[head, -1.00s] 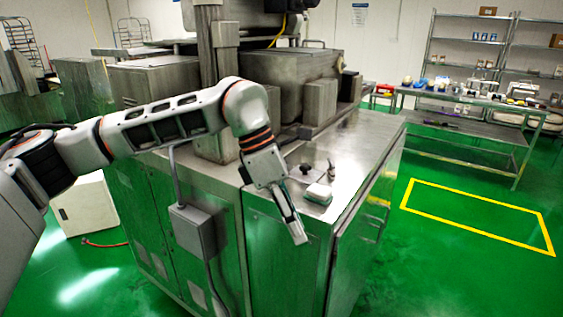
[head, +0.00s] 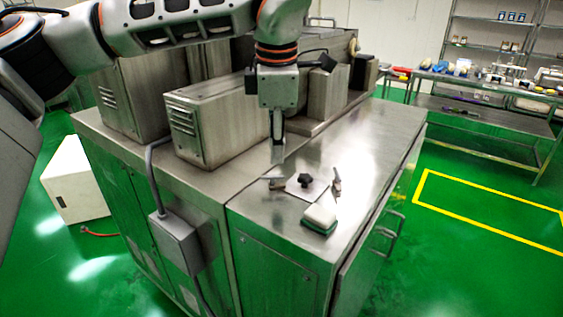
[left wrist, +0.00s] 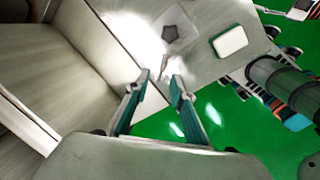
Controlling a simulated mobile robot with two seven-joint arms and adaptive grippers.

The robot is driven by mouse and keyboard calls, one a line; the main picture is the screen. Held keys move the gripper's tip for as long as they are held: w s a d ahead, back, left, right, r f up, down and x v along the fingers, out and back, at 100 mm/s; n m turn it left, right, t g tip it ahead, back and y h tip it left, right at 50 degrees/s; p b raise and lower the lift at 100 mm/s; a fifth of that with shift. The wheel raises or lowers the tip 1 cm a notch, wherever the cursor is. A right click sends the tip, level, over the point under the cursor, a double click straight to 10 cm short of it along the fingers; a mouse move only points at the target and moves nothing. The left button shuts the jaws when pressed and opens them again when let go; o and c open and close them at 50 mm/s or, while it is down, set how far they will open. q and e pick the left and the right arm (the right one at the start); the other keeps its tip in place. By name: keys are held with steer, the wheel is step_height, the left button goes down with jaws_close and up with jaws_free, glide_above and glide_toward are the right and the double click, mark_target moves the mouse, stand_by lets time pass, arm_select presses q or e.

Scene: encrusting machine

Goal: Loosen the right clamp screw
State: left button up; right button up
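A black star-shaped knob (head: 305,180) sits on a light square plate (head: 317,190) on the machine's steel top. It also shows as a dark shape in the left wrist view (left wrist: 177,32). A small upright metal piece (head: 337,182) stands just right of the plate. I cannot tell for certain which part is the right clamp screw. My left gripper (head: 277,150) points down, left of and behind the knob, apart from it. Its two teal-lined fingers (left wrist: 158,80) are spread with nothing between them.
A white and green sponge-like block (head: 319,219) lies in front of the plate. Steel housings (head: 205,125) stand behind and left of my gripper. The steel top (head: 375,145) is clear to the right. A loaded table (head: 480,85) stands further right.

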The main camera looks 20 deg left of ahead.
mark_target(273, 181)
arm_select(q)
steer(key=f, duration=0.3)
steer(key=shift+s+a+f, duration=0.1)
steer(key=shift+s+a, duration=0.05)
steer(key=shift+s, duration=0.05)
steer(key=f, duration=0.1)
steer(key=w+f, duration=0.1)
steer(key=f, duration=0.1)
steer(key=shift+a+f, duration=0.1)
steer(key=shift+f, duration=0.05)
steer(key=shift+f+p, duration=0.3)
steer(key=shift+f, duration=0.1)
arm_select(e)
steer(key=shift+s+d+f, duration=0.2)
steer(key=shift+s+d, duration=0.05)
steer(key=shift+s, duration=0.4)
arm_select(q)
jaws_close()
